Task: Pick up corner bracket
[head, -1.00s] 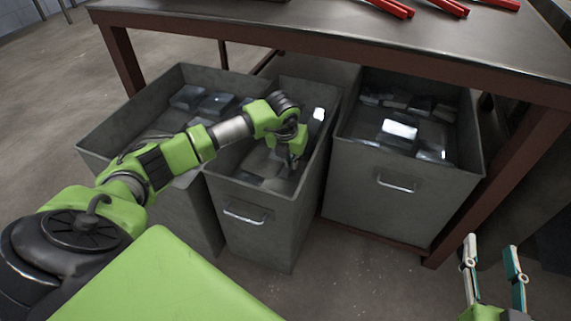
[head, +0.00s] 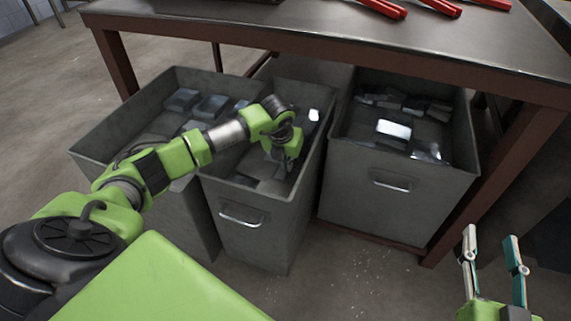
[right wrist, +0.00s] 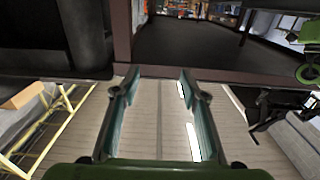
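Metal pieces lie in three grey bins under the table; I cannot tell for sure which are corner brackets. Pieces show in the left bin (head: 211,106), the middle bin (head: 262,168) and the right bin (head: 393,130). My left arm reaches down into the middle bin. My left gripper (head: 284,163) is low inside it, close to the metal pieces; its fingers are mostly hidden and I cannot tell whether it holds anything. My right gripper (head: 495,252) is open and empty at the lower right, away from the bins. It also shows open in the right wrist view (right wrist: 160,85).
The table (head: 330,38) with a dark top stands above the bins, with red-handled tools (head: 440,6) on it. Its brown legs (head: 500,180) stand beside the bins. The bin walls are close around my left gripper. The floor (head: 350,285) in front is clear.

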